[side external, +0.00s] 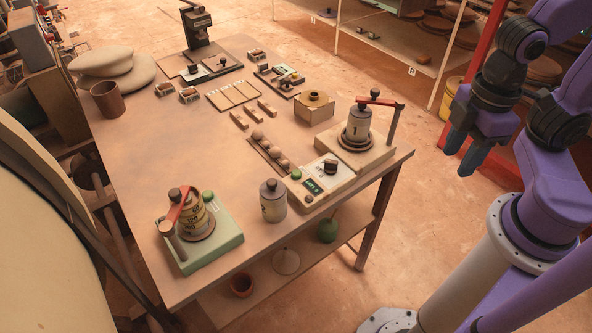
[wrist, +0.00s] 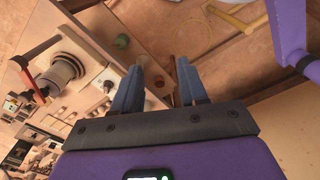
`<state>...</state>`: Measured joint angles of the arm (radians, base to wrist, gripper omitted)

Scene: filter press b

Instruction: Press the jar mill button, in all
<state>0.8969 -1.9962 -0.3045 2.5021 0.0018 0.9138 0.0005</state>
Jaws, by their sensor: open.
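I cannot tell for certain which device is the jar mill. In the side view, a pale green base (side external: 214,246) at the table's front left holds a jar (side external: 192,212) under a red lever, with a round green button (side external: 208,196) behind it. A control box (side external: 325,181) with a display and a small green button (side external: 296,175) stands near the right edge. Beside it, another jar (side external: 357,128) sits on a beige base (side external: 366,158) under a red lever; this jar also shows in the wrist view (wrist: 62,76). My gripper (side external: 463,160) is open and empty, off the table's right side.
A loose lidded jar (side external: 272,204) stands between the green base and the control box. A row of balls (side external: 269,151), small blocks and a brown cup (side external: 107,99) are on the table (side external: 150,165). Racks (side external: 400,55) stand behind; open floor lies right of the table.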

